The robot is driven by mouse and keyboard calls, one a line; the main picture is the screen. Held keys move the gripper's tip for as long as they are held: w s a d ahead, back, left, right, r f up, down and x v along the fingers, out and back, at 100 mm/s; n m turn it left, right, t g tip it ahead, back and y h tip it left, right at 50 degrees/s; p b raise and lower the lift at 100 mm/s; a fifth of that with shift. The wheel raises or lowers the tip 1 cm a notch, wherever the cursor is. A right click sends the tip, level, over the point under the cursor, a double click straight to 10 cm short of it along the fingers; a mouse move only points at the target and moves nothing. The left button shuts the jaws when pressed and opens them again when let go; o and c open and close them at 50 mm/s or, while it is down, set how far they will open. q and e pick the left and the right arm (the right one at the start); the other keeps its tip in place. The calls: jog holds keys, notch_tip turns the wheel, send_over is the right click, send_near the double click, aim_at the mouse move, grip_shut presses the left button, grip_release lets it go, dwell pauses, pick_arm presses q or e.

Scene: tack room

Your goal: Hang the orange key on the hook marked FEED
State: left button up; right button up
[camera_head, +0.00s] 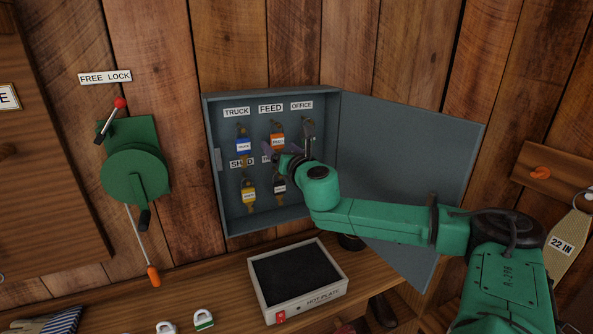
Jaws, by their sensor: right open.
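The orange key (277,141) hangs inside the grey key cabinet (265,227), directly below the label FEED (270,108). Its tag faces me and it looks upright; the hook itself is too small to make out. My right gripper (278,153) is open just below and in front of the orange tag, with its arm coming in from the right. I see no grip on the key, but whether a finger touches it I cannot tell. The gripper hides part of the lower row's label. My left gripper is not in view.
A yellow-tagged key (249,195) and a dark key (279,186) hang below. The cabinet door (410,150) stands open to the right, behind my arm. A hot plate (340,282) sits on the bench below.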

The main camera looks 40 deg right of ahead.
jog(key=b+v, duration=0.5)
jog(key=v, duration=0.6)
jog(key=shift+s, duration=0.1)
